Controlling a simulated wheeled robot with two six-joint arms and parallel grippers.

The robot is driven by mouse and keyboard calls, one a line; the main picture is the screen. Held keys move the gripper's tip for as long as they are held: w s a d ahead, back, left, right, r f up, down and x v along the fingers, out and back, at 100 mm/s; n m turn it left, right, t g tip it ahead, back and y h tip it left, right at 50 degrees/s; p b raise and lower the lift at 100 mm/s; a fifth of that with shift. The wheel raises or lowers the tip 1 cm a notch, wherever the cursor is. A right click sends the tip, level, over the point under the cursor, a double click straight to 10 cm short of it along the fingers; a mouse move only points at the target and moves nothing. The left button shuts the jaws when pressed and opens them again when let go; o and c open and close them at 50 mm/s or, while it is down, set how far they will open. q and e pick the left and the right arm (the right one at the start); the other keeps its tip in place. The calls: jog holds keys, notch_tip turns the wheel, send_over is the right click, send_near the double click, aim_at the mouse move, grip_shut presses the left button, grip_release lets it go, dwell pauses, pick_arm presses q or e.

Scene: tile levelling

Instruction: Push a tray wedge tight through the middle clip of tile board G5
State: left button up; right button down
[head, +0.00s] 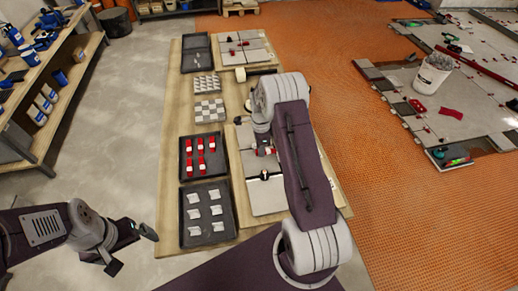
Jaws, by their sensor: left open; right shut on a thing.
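A tile board (264,193) with grey tiles lies on the long wooden table under my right arm; no label on it is readable. Small dark and red clip parts sit at its tile joints, one near the lower joint (264,175). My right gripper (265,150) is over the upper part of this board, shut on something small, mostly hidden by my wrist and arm. A dark tray (183,168) left of the board holds several red wedges (201,167). My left gripper (132,249) is open and empty over the floor, left of the table.
A dark tray (184,225) with several white pieces lies nearest. Shelves (75,75) stand left. A white bucket (432,75) stands right on laid tiles.

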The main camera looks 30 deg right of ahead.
aim_at(272, 151)
jog(key=shift+f+b, duration=0.6)
jog(key=shift+f, duration=0.25)
notch_tip(272, 151, down, 4)
jog(key=b, duration=0.3)
jog(key=shift+r, duration=0.1)
jog(key=shift+r, duration=0.1)
jog(key=shift+s+d, duration=0.1)
jog(key=shift+d, duration=0.05)
jog(key=shift+s+d, duration=0.25)
jog(key=shift+d, duration=0.65)
jog(key=shift+s+d+p, duration=0.15)
jog(key=shift+s+d, duration=0.05)
jog(key=shift+d, duration=0.45)
jog(key=shift+s+d+p, duration=0.15)
jog(key=shift+d, duration=0.45)
dwell(0.6)
jog(key=c, duration=1.2)
grip_release()
jog(key=shift+c, duration=0.2)
